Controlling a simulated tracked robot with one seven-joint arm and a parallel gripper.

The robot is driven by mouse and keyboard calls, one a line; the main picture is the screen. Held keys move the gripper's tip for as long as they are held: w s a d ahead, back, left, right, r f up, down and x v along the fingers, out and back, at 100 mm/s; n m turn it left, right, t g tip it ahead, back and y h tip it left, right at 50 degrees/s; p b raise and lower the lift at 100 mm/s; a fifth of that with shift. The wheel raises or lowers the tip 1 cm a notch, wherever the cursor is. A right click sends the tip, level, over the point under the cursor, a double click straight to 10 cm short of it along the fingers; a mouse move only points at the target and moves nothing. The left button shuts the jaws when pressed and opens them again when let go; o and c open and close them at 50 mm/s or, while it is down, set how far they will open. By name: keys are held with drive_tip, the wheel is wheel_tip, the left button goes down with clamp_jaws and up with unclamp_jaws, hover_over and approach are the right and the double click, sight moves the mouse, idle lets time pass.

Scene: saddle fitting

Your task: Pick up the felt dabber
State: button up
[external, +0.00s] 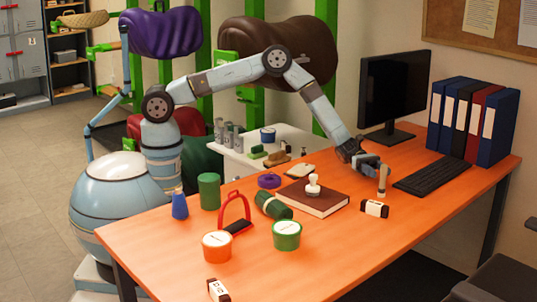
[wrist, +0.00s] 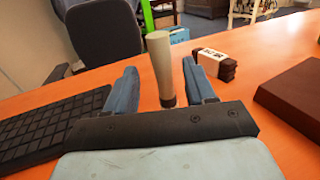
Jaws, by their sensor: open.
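The felt dabber, a pale grey-beige stick with a dark lower end, stands upright on the orange desk; it shows in the external view (external: 383,179) and in the wrist view (wrist: 161,62). My gripper (external: 376,172) is open, low over the desk beside the keyboard. In the wrist view my gripper (wrist: 159,72) has one blue finger on each side of the dabber, with gaps visible on both sides. I cannot tell how deep the dabber stands between the fingers. Its foot is partly hidden by the gripper body.
A black keyboard (external: 433,174) lies on one side of the dabber. A white-and-dark block (external: 374,209) and a brown book (external: 313,197) with a white-handled stamp (external: 313,184) lie on the other. The monitor (external: 393,90) and several binders (external: 484,127) stand behind.

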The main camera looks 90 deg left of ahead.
sight(382, 188)
drive_tip(key=x, duration=0.4)
drive_tip(key=shift+s+f, duration=0.1)
drive_tip(key=shift+f, duration=0.1)
drive_tip(key=c, duration=1)
